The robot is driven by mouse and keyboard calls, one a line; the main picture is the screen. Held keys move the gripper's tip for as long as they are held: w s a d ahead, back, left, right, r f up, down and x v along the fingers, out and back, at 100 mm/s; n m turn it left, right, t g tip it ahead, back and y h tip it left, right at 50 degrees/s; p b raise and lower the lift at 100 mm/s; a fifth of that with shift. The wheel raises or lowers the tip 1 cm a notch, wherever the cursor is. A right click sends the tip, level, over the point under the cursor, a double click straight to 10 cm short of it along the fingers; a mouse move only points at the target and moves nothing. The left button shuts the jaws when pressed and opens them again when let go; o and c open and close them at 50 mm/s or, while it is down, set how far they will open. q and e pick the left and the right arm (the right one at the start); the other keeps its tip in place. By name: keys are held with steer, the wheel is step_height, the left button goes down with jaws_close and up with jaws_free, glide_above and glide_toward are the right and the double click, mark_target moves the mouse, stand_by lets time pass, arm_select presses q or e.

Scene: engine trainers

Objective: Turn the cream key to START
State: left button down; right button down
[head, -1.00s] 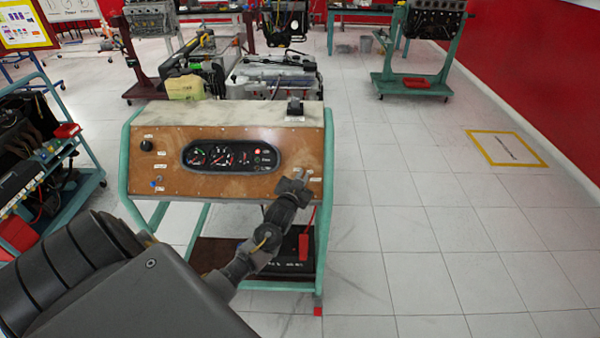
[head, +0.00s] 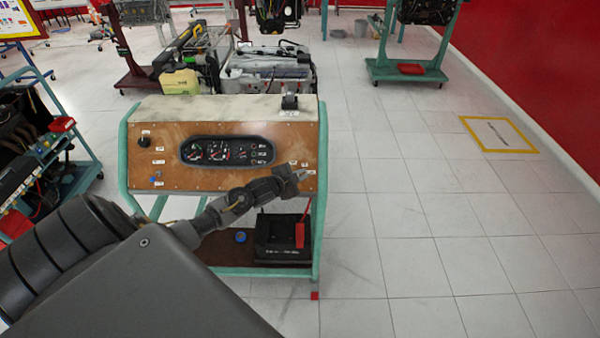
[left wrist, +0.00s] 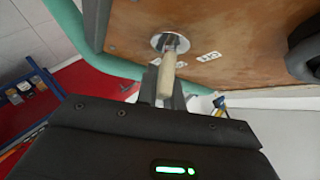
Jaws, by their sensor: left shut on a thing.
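The cream key (left wrist: 168,72) stands out from a round metal switch (left wrist: 170,43) on the brown wooden panel (left wrist: 228,30) in the left wrist view. My left gripper (left wrist: 163,88) is shut on the key, with a finger on each side of it. In the head view my left gripper (head: 296,176) is at the lower right of the console panel (head: 160,127), beside small white labels. There the gripper hides the key. The label text is too small to read. My right gripper is not in view.
The gauge cluster (head: 228,151) is left of and above the gripper. A black battery (head: 282,238) sits on the console's lower shelf. The console's green frame (head: 322,190) runs close to the gripper's right. The floor to the right is clear.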

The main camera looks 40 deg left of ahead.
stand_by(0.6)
arm_select(q)
steer(key=c, duration=1.5)
jaws_free()
steer(key=b+v, duration=0.2)
steer(key=v, duration=0.9)
steer(key=shift+w+a+r, duration=0.1)
